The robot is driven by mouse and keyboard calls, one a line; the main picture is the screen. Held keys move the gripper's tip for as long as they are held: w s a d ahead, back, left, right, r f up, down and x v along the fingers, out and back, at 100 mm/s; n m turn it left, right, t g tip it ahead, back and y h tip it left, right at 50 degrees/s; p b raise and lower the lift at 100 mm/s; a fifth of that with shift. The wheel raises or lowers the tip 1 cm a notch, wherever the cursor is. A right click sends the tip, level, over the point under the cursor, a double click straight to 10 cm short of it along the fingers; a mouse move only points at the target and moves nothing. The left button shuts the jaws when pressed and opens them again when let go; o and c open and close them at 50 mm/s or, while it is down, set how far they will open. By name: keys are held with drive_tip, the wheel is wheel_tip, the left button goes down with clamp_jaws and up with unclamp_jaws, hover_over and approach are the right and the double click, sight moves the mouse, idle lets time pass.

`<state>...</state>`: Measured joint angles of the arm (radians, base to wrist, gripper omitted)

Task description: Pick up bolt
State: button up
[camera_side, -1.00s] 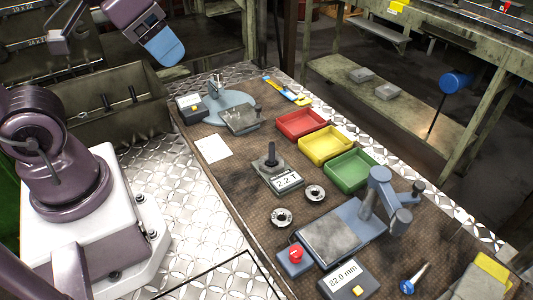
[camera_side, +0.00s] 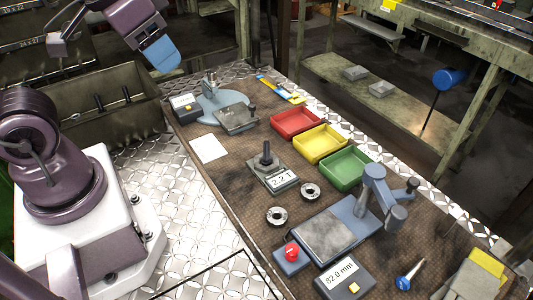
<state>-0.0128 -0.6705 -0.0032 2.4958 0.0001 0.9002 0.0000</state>
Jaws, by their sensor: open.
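Dark bolt-like pieces (camera_side: 126,93) show in the grey metal trough (camera_side: 60,88) at the upper left of the side view. Another such piece (camera_side: 101,103) is a little to the left. They are small, and I cannot tell their exact shape. My gripper (camera_side: 164,59) is above and to the right of the trough, apart from these pieces, with its blue fingers pointing down. It is open, and I see nothing held in it; the gap between its fingers does not show clearly.
The workbench (camera_side: 232,165) carries red (camera_side: 297,123), yellow (camera_side: 319,144) and green (camera_side: 347,168) trays, several fixtures and a display reading 82.0 mm (camera_side: 345,277). A blue-headed metal part (camera_side: 407,276) lies near the front edge. White paper (camera_side: 208,149) lies at the left edge.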

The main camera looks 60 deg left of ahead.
drive_tip(key=w+f+m+g, duration=0.3)
drive_tip(key=w+f+g, duration=0.1)
drive_tip(key=w+f, duration=0.25)
drive_tip(key=m, duration=1.7)
hover_over(267, 142)
wheel_tip(267, 142, down, 10)
drive_tip(key=shift+g, duration=0.4)
drive_tip(key=f, duration=0.7)
drive_tip(key=shift+s+d, duration=0.1)
drive_tip(key=shift+s, duration=0.25)
drive_tip(key=shift+w+f, duration=0.15)
drive_tip(key=shift+f, duration=1.35)
drive_tip(key=shift+w+f, duration=0.15)
drive_tip(key=shift+f, duration=1.35)
drive_tip(key=shift+c, duration=0.2)
clamp_jaws()
